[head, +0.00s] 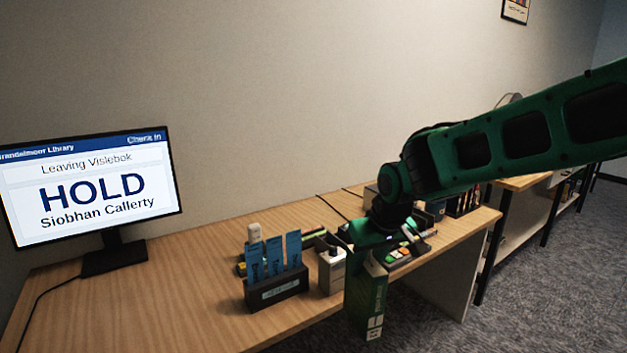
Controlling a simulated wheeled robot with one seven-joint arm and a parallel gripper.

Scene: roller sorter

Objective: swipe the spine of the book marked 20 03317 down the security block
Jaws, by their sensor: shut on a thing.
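A green book (366,300) hangs upright at the front edge of the desk, below the wrist of my arm. It has a pale label low on its edge, too small to read, so I cannot confirm the number. My gripper (372,243) is shut on the book at its top; the fingertips are mostly hidden by the wrist and the book. I cannot clearly pick out the security block. A dark box shows partly behind my wrist, and I cannot tell whether it is the block.
A monitor (92,190) at the left reads "HOLD, Siobhan Callerty". A black holder (276,290) with blue slips and a small pale container (331,272) stand left of the book. A device with coloured buttons (405,254) is right of it. The desk (185,290) is bare left of the holder.

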